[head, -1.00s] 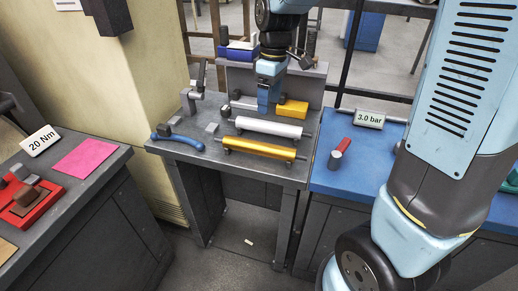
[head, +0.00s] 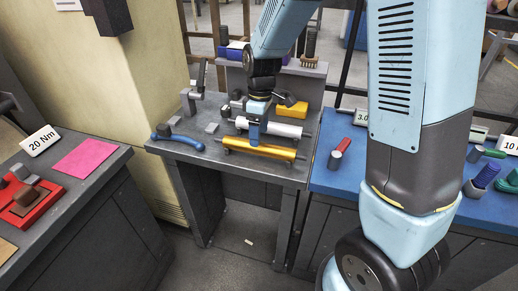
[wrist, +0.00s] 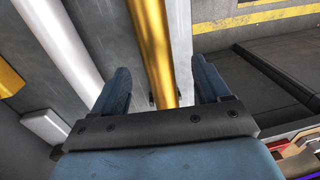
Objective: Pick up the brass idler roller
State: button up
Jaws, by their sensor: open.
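The brass idler roller (head: 274,151) lies along the front of the grey bench (head: 190,151) in the head view. It is a long gold cylinder resting low on the bench. In the wrist view the roller (wrist: 152,40) runs between the two blue fingers of my open gripper (wrist: 161,82), one on each side. I see no closed contact. The lower end of the roller there is hidden behind the gripper body.
A white roller (head: 288,130) lies parallel just behind the brass one; it also shows in the wrist view (wrist: 58,42). A blue-handled tool (head: 180,139) lies at the bench's left. A blue bench (head: 325,178) adjoins right.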

aim_at(259, 149)
jog(key=shift+f, duration=2.65)
jog(key=c, duration=1.3)
